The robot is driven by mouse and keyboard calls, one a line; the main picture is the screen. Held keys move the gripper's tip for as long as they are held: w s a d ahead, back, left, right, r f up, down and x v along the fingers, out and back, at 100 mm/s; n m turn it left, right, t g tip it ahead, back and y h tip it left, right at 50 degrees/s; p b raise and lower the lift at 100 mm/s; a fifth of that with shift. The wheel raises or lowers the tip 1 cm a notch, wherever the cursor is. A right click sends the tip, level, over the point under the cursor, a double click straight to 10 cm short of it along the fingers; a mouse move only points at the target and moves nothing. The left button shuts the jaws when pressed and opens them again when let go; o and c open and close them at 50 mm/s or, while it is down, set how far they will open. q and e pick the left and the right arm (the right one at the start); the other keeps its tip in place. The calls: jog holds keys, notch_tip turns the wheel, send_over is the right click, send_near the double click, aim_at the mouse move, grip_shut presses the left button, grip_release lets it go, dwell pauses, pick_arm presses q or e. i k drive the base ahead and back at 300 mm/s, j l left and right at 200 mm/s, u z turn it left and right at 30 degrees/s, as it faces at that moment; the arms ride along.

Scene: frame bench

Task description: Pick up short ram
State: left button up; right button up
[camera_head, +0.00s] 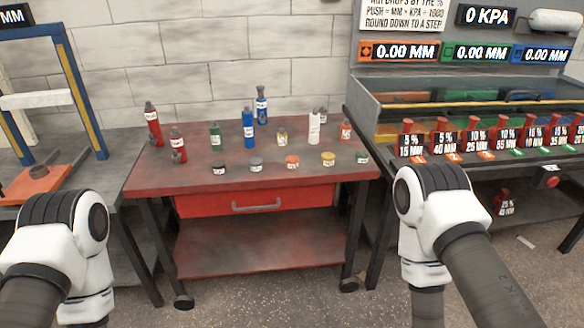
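Several small upright cylinders stand on the red-topped cart, and their labels are too small for me to read. They include a taller red one (153,124), a shorter red one (177,143), a green one (215,135), a blue one (248,130), a farther blue one (262,105), a white one (314,127) and a small orange-red one (346,130). I cannot tell which is the short ram. My two arms show at the lower left and lower right, in front of the cart and apart from these cylinders. Neither gripper shows.
The cart (240,184) has a red drawer (256,201) and small low pots along its front edge, including an orange-red one (292,161). A blue and yellow frame (84,90) stands left. A right bench holds several red labelled bottles (441,135) below display panels.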

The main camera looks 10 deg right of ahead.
aim_at(179, 156)
jog(key=u, duration=1.3)
jog(key=z, duration=0.75)
jog(key=i+z, duration=0.5)
jog(key=i+j+z, duration=0.15)
jog(key=i+z, duration=0.35)
jog(key=i, duration=0.15)
